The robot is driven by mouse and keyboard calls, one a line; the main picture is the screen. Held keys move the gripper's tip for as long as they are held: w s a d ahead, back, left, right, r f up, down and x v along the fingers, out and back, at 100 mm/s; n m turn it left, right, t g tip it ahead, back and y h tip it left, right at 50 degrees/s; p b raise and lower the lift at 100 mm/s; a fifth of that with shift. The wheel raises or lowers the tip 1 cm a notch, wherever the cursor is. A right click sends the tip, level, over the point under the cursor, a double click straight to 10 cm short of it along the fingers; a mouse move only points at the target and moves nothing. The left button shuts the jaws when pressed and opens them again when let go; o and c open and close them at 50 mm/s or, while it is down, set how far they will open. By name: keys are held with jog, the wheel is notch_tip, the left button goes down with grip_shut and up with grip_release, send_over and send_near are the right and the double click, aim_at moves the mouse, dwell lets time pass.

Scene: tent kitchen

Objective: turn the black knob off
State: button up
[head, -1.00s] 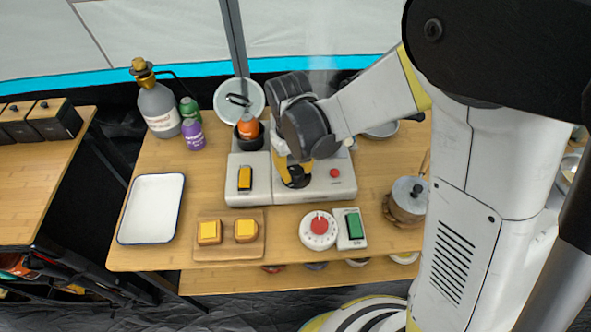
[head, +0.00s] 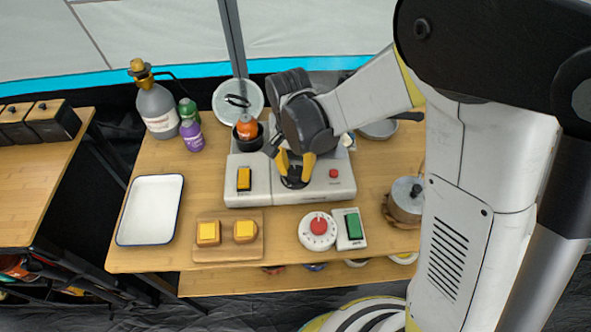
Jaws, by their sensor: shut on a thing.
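The black knob (head: 293,183) sits on the front panel of the light grey stove unit (head: 262,187), between a yellow switch (head: 244,179) and a red button (head: 334,173). My gripper (head: 296,170) points down over it from behind, with its two yellow fingers side by side and closed on the knob. The fingers and wrist cover the knob's upper part, so its marking cannot be read.
An orange-topped item in a black pot (head: 247,129) stands just left of my wrist. A white tray (head: 150,211) and a wooden board (head: 228,247) are to the left.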

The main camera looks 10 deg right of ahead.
aim_at(293, 169)
jog(key=shift+m, duration=0.9)
jog(key=o, duration=1.2)
notch_tip(293, 169, up, 12)
jog(key=shift+w+a, duration=0.2)
jog(key=shift+a, duration=0.05)
